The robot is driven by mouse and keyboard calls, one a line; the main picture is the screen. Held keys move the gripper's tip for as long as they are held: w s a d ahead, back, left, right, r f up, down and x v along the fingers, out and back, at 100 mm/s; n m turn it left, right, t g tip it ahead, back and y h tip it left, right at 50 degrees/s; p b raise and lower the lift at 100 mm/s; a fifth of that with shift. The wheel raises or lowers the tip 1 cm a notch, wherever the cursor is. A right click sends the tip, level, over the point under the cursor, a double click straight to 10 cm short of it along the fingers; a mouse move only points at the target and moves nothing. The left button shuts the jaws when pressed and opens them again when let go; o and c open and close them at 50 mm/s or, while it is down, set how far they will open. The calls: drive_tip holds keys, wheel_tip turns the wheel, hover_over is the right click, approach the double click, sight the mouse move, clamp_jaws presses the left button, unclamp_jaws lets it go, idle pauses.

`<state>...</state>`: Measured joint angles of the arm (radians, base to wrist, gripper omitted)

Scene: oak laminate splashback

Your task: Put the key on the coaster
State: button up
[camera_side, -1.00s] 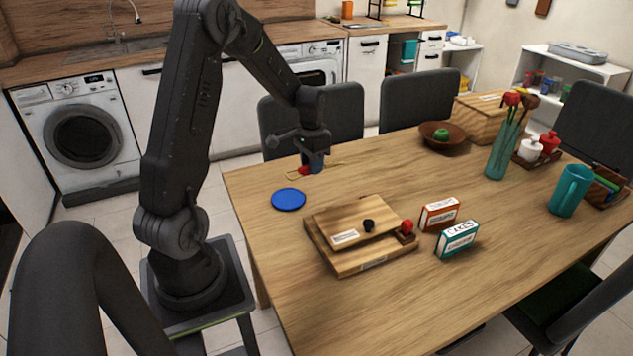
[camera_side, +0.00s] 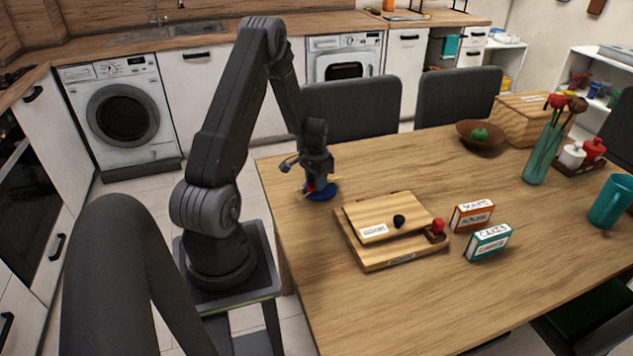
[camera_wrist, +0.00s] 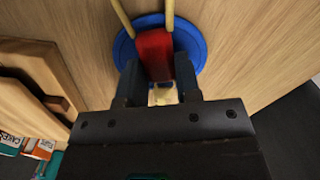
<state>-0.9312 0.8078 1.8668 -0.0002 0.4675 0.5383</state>
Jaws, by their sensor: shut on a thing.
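The coaster (camera_side: 322,196) is a round blue disc on the table, at its left side in the side view. It also shows at the top of the wrist view (camera_wrist: 193,37). My gripper (camera_side: 315,182) points down over the coaster. In the wrist view its jaws (camera_wrist: 158,80) are shut on the key (camera_wrist: 154,48), which shows as a red part with thin yellow rods near it. The red part lies over the coaster's disc. I cannot tell whether the key touches the coaster. My gripper hides part of both in the side view.
A wooden board with a black knob (camera_side: 385,217) lies right of the coaster. Two small boxes, orange (camera_side: 472,215) and teal (camera_side: 488,242), stand beyond it. A brown bowl (camera_side: 482,138), a wooden box (camera_side: 525,118) and a teal vase (camera_side: 543,155) stand farther back. Bare table lies between.

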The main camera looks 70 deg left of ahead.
drive_tip(key=shift+f, duration=0.35)
drive_tip(key=o, duration=0.9)
wheel_tip(320, 180, up, 12)
drive_tip(key=w+d+r+m+t+y, duration=0.1)
drive_tip(key=w+d+r, duration=0.3)
drive_tip(key=d+r, duration=0.65)
drive_tip(key=s+d+r+m+t, duration=0.1)
drive_tip(key=s+d+r, duration=0.25)
drive_tip(key=d, duration=0.55)
drive_tip(key=s+d+r+m+t, duration=0.1)
drive_tip(key=s+d+r+t, duration=0.1)
drive_tip(key=d+r, duration=0.5)
drive_tip(key=shift+m+t+h, duration=0.5)
drive_tip(key=shift+m+t, duration=0.3)
drive_tip(key=s+d, duration=0.2)
drive_tip(key=d, duration=0.1)
drive_tip(key=s+d, duration=0.2)
drive_tip(key=d, duration=0.1)
drive_tip(key=s+d, duration=0.3)
drive_tip(key=shift+s+d+f, duration=0.1)
drive_tip(key=shift+f, duration=0.25)
